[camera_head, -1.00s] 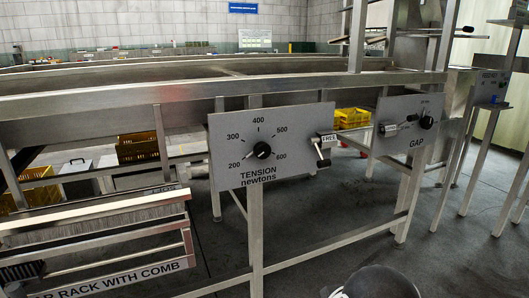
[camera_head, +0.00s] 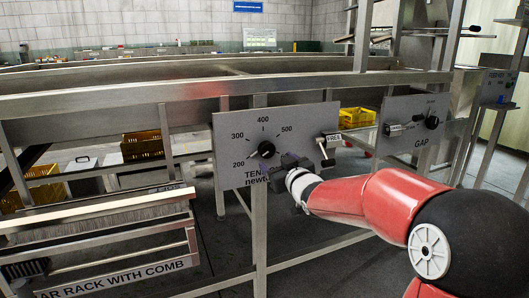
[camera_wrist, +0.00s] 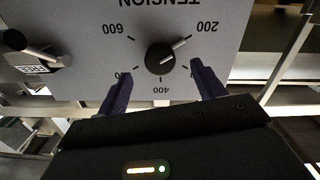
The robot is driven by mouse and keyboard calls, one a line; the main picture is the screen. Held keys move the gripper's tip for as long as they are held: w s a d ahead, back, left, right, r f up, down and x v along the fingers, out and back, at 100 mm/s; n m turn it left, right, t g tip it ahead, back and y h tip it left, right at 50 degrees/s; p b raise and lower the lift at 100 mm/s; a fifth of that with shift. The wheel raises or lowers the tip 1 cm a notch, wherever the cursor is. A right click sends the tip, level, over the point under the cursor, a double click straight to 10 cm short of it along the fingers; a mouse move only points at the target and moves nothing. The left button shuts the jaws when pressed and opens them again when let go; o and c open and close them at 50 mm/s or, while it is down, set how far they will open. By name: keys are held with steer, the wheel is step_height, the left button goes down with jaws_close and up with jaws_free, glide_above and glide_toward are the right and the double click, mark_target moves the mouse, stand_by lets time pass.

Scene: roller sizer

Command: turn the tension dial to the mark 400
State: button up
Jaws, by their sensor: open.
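The tension dial is a round black knob (camera_head: 266,149) on a grey panel (camera_head: 228,130) marked from 200 to 600 newtons. It also shows in the wrist view (camera_wrist: 160,58), upside down, where its white pointer line points towards the 200 mark. The 400 mark (camera_wrist: 160,89) is at the bottom of the dial there. My gripper (camera_wrist: 160,72) is open, with one dark finger on each side below the knob. I cannot tell whether the fingertips reach around the knob. In the head view my gripper (camera_head: 268,163) hides the 600 mark and part of the TENSION label.
A lever (camera_head: 325,150) tagged FREE sits at the panel's right edge, close to my wrist; it also shows in the wrist view (camera_wrist: 32,48). A GAP panel (camera_head: 408,110) stands further right. A comb rack (camera_head: 95,235) hangs lower left. Yellow crates (camera_head: 142,145) stand behind the frame.

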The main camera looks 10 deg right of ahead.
mark_target(268, 152)
steer(key=x, duration=0.8)
steer(key=shift+r, duration=0.35)
steer(key=shift+c, duration=0.5)
steer(key=c, duration=0.9)
